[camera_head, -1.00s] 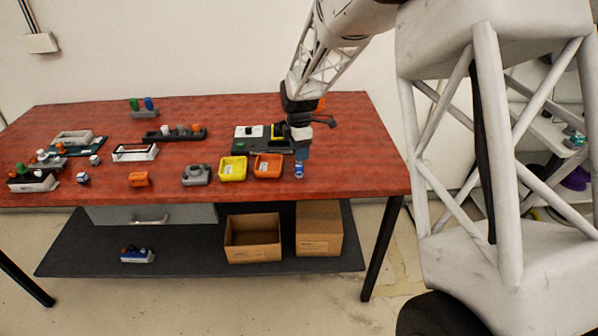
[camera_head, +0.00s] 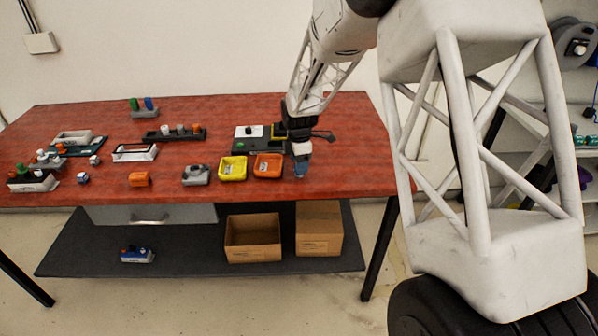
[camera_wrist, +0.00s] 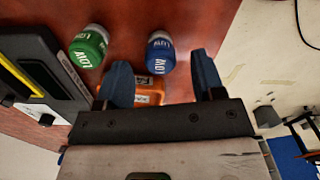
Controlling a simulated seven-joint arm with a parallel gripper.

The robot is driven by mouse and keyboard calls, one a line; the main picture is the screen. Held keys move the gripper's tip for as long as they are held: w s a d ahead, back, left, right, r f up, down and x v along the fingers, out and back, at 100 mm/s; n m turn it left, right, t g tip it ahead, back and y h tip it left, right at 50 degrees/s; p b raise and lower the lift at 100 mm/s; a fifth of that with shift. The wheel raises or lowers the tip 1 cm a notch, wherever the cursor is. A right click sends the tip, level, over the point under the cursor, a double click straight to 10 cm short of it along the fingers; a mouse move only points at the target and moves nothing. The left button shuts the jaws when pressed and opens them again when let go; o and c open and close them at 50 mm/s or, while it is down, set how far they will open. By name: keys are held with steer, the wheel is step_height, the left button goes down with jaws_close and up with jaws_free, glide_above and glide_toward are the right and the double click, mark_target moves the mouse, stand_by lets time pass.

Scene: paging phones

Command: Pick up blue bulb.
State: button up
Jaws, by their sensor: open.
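My gripper (camera_wrist: 162,62) is open, with one blue finger on each side of the bulb in that picture. Clear gaps show on both sides, and I cannot tell how far below the fingertips the bulb is. In the head view my gripper (camera_head: 300,170) is low at the table's right front, beside the orange tray, and hides most or all of the bulb there.
A green bulb (camera_wrist: 88,47) stands left of the blue one, close to the left finger. An orange tray (camera_head: 268,166) and a yellow tray (camera_head: 233,168) sit left of my gripper. A dark device (camera_head: 250,146) lies behind them. The table's front edge is close.

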steer(key=shift+f, duration=0.85)
steer(key=c, duration=1)
steer(key=shift+r, duration=0.2)
steer(key=shift+r, duration=0.5)
steer(key=shift+s+r, duration=0.2)
steer(key=shift+r, duration=0.4)
steer(key=shift+s+r, duration=0.2)
steer(key=shift+r, duration=0.35)
steer(key=s+d+r, duration=0.1)
steer(key=s+d, duration=0.1)
steer(key=s, duration=1.3)
steer(key=shift+d+r, duration=0.15)
steer(key=shift+d, duration=0.2)
